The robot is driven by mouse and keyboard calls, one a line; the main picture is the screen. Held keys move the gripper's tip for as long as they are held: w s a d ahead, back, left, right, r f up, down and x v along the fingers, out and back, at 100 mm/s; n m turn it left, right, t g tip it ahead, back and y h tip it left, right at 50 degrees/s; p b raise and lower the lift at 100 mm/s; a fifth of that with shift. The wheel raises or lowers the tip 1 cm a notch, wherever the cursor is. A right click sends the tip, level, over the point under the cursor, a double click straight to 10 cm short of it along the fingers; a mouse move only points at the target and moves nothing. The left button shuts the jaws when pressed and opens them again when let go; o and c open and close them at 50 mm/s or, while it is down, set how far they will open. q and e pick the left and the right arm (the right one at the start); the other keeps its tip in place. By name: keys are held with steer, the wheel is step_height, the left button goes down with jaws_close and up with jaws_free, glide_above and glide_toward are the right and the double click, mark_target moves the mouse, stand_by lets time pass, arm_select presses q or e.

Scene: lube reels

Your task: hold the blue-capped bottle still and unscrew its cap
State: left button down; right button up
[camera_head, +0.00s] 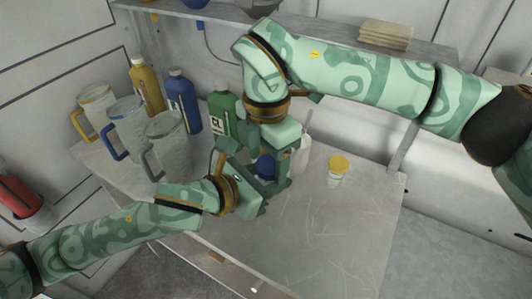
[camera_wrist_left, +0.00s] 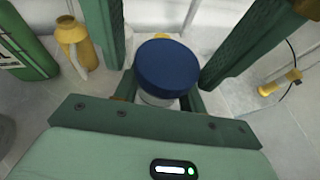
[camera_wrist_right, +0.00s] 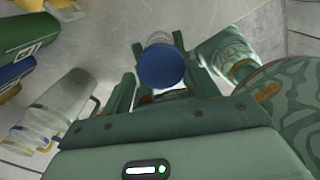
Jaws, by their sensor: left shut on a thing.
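The blue-capped bottle shows its round blue cap (camera_head: 265,165) between my grippers in the head view; most of its pale body is hidden. In the left wrist view the cap (camera_wrist_left: 167,67) is upright above the body (camera_wrist_left: 158,100). My left gripper (camera_wrist_left: 160,98) is shut on the body below the cap. My right gripper (camera_head: 270,172) points down from above. Its open fingers stand on both sides of the cap, with a small gap visible in the left wrist view. The cap (camera_wrist_right: 162,67) also shows between them in the right wrist view.
A white bottle (camera_head: 303,155) and a yellow-lidded jar (camera_head: 338,170) stand right of my grippers. Green (camera_head: 222,115), blue (camera_head: 184,102) and yellow (camera_head: 146,85) bottles and several jugs (camera_head: 168,142) stand left and behind. The table's front right (camera_head: 340,225) is clear.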

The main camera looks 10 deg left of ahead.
steer(key=shift+w+a+r, duration=0.1)
steer(key=shift+w+a, duration=0.05)
steer(key=c, duration=0.4)
steer(key=shift+r+n, duration=0.1)
steer(key=shift+n, duration=1.6)
steer(key=o, duration=1.1)
steer(key=shift+c, duration=0.2)
